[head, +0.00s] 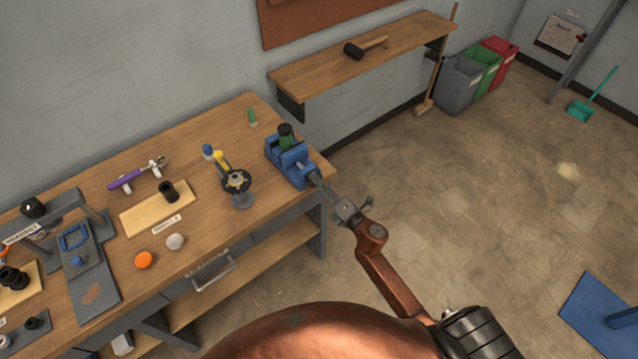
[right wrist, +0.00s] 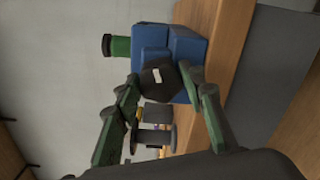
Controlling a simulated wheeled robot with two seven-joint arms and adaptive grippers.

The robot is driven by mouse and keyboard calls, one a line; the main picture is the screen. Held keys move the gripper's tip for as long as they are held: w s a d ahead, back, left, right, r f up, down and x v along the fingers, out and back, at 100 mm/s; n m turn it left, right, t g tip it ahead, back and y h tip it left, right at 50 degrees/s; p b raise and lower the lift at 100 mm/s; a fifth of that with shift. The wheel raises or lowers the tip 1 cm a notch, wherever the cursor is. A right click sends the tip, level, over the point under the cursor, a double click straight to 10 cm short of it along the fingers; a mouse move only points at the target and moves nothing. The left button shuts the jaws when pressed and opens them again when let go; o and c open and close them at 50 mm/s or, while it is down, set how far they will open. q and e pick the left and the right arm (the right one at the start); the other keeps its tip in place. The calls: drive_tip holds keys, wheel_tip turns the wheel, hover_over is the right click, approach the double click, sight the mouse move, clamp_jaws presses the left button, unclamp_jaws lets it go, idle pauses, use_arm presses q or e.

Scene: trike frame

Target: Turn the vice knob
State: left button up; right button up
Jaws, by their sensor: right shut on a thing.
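The blue vice (head: 284,165) is at the right end of the wooden workbench (head: 222,135); it also shows in the right wrist view (right wrist: 188,47). A green cylinder with a dark cap (head: 286,140) stands at the vice. The vice knob (right wrist: 160,82) is dark, with a white mark on its face. My right gripper (head: 318,182) is at the front of the vice. In the right wrist view its fingers lie on both sides of the knob and are shut on it. My left gripper is not in view.
A round dark fixture on a stand (head: 237,184) is left of the vice. A small green-topped item (head: 252,118) stands behind it. A wall shelf (head: 365,58) holds a mallet (head: 366,47). The floor right of the bench is largely free.

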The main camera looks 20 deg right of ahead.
drive_tip(key=o, duration=1.2)
drive_tip(key=shift+c, duration=0.2)
drive_tip(key=v, duration=1.2)
